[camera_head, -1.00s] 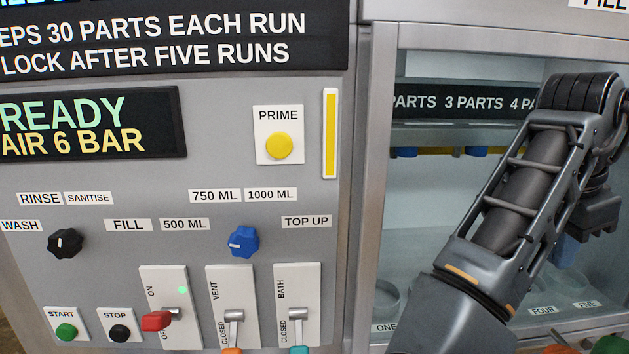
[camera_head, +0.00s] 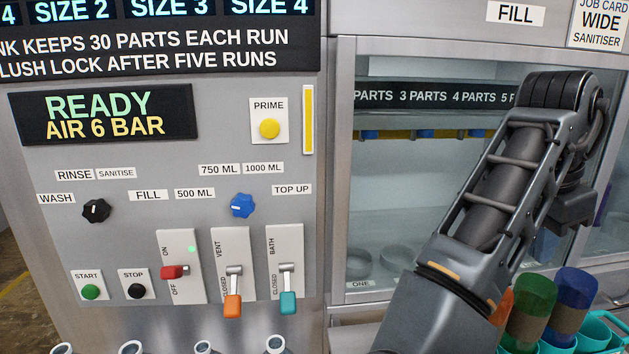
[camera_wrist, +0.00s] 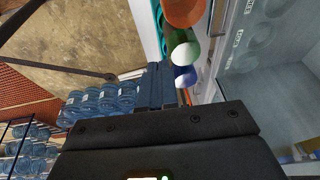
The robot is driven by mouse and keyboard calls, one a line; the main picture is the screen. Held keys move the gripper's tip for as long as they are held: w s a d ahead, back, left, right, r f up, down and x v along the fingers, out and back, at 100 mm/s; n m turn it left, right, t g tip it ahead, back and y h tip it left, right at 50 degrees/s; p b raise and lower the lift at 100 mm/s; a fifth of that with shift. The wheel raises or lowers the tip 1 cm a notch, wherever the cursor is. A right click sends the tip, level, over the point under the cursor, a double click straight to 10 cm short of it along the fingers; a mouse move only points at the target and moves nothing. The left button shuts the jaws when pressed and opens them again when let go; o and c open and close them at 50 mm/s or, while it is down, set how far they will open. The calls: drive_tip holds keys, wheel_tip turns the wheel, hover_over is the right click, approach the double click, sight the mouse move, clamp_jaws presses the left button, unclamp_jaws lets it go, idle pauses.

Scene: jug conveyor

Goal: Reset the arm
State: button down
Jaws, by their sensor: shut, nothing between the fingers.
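My arm reaches up in front of the glass-fronted cabinet on the right of the head view, then bends down at its top joint. In the head view my gripper is mostly hidden behind the arm. In the wrist view my gripper (camera_wrist: 155,86) is shut, with its blue-grey fingers together and nothing held. Orange, green (camera_wrist: 184,50) and blue (camera_wrist: 185,76) cylinders lie beyond the fingers, apart from them as far as I can tell.
The control panel on the left has a red lever (camera_head: 174,272), an orange lever (camera_head: 232,305), a teal lever (camera_head: 288,303) and a blue knob (camera_head: 243,206). Green (camera_head: 532,300) and blue (camera_head: 574,300) cups stand at a teal rack (camera_head: 612,318). Blue jugs (camera_wrist: 100,103) fill shelves behind.

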drive_tip(key=s+d+f+n+t+h+b, duration=0.35)
drive_tip(key=d+f+n+h, duration=0.35)
drive_tip(key=d+f, duration=0.4)
drive_tip(key=s+a+f+n+t+b, duration=0.2)
drive_tip(key=s+a+f+n+t, duration=0.25)
drive_tip(key=f+n+t, duration=0.4)
drive_tip(key=s+a+f+n+t+y+b, duration=0.1)
drive_tip(key=s+a+f+n+y, duration=0.1)
drive_tip(key=s+a+f+y, duration=0.5)
drive_tip(key=s+a+f+n+y+b, duration=0.15)
drive_tip(key=s+a+f, duration=0.3)
drive_tip(key=s, duration=0.55)
drive_tip(key=s+a+r+y, duration=0.1)
drive_tip(key=s+a+r, duration=0.1)
drive_tip(key=s+a, duration=0.2)
drive_tip(key=s+a+r+m+b, duration=0.1)
drive_tip(key=s+a+r, duration=0.2)
drive_tip(key=s, duration=0.8)
drive_tip(key=shift+a+t+y, duration=0.35)
drive_tip(key=shift+a+t, duration=0.05)
drive_tip(key=shift+a, duration=0.75)
